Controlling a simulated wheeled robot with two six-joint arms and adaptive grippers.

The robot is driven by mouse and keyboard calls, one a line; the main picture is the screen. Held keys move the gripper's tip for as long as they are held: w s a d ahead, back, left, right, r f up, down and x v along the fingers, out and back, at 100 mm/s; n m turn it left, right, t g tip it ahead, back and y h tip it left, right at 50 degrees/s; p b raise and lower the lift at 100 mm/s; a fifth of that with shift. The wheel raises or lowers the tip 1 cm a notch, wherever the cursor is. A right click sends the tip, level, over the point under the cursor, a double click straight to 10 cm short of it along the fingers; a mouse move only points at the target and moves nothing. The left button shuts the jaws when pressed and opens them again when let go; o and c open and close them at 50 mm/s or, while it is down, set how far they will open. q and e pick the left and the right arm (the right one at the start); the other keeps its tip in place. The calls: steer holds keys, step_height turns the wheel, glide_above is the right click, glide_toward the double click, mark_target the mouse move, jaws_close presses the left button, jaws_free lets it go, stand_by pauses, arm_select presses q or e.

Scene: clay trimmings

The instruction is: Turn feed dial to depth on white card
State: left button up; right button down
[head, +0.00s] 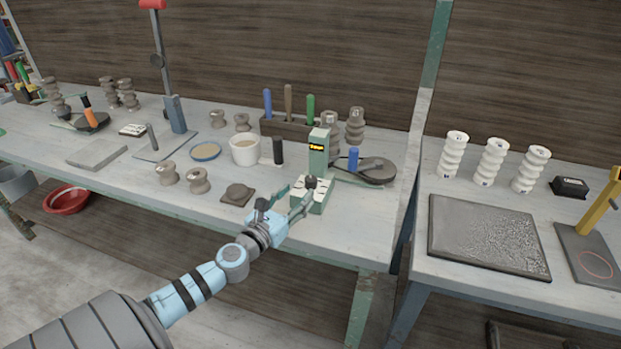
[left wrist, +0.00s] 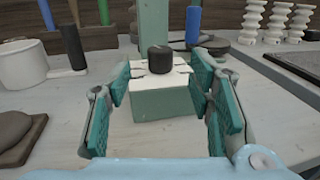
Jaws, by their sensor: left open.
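A green trimming device (head: 318,153) with a small yellow-lit display stands on the bench. A black feed dial (head: 310,182) sits on its low front block, on a white marked plate; the dial also shows in the left wrist view (left wrist: 160,59). My left gripper (head: 294,200) is open just in front of the block. In the left wrist view its teal-padded fingers (left wrist: 163,88) stand apart at either side, with the dial centred beyond them and nothing held. The white card cannot be told for sure; a small dark-and-white item (head: 132,130) lies at the left. My right gripper is out of view.
A white mug (head: 245,151) and a dark clay slab (head: 237,194) are left of the device. A blue-handled round tool (head: 375,170) is close at its right. A tool rack (head: 285,127) stands behind. Bare bench lies at the front right.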

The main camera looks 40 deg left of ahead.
mark_target(307, 184)
arm_select(q)
steer(key=w, duration=0.5)
steer(key=w+a, duration=0.1)
steer(key=w, duration=0.2)
steer(key=shift+w+a+p, duration=0.1)
steer(key=shift+p, duration=0.3)
jaws_close()
steer(key=shift+f, duration=0.1)
